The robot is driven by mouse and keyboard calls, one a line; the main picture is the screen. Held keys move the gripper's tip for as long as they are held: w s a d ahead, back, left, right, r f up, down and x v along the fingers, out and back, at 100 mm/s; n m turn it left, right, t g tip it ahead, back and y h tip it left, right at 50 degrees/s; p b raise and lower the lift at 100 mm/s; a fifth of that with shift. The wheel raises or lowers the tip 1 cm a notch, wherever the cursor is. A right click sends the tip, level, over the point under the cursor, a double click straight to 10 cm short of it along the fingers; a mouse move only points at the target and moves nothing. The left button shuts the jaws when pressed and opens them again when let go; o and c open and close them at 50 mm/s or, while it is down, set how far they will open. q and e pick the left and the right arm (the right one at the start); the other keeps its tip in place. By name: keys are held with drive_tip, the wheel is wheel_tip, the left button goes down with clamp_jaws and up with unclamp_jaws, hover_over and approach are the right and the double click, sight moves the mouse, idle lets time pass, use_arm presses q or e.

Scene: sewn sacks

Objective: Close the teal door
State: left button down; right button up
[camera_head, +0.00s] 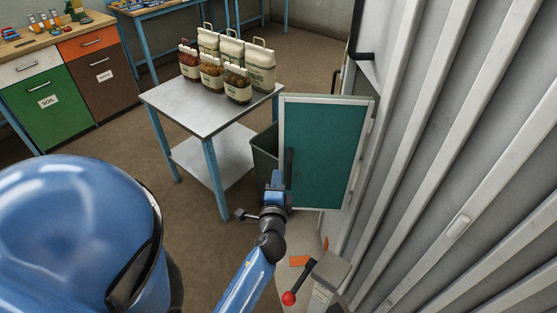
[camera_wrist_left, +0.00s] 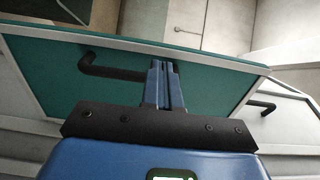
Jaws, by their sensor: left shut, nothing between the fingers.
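The teal door (camera_head: 325,150), a teal panel in a pale frame, stands swung out from the ribbed grey wall at the right. Its dark bar handle (camera_head: 289,165) is upright near the door's left edge. My left gripper (camera_head: 276,180) is shut and empty, low at the door's left edge beside the handle. In the left wrist view the shut fingers (camera_wrist_left: 165,72) lie in front of the teal panel (camera_wrist_left: 210,88), close to the end of the black handle (camera_wrist_left: 98,68). I cannot tell whether they touch it. My right gripper is not in view.
A metal table (camera_head: 190,108) with blue legs stands left of the door and carries several labelled sacks (camera_head: 236,84). A dark bin (camera_head: 265,148) is partly hidden behind the door. A red-knobbed lever (camera_head: 289,298) is below. Brown floor is open at the left.

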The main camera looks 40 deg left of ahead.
sight(280, 156)
use_arm(q)
drive_tip(key=p+x, duration=0.1)
drive_tip(key=x, duration=0.5)
drive_tip(key=shift+w, duration=0.2)
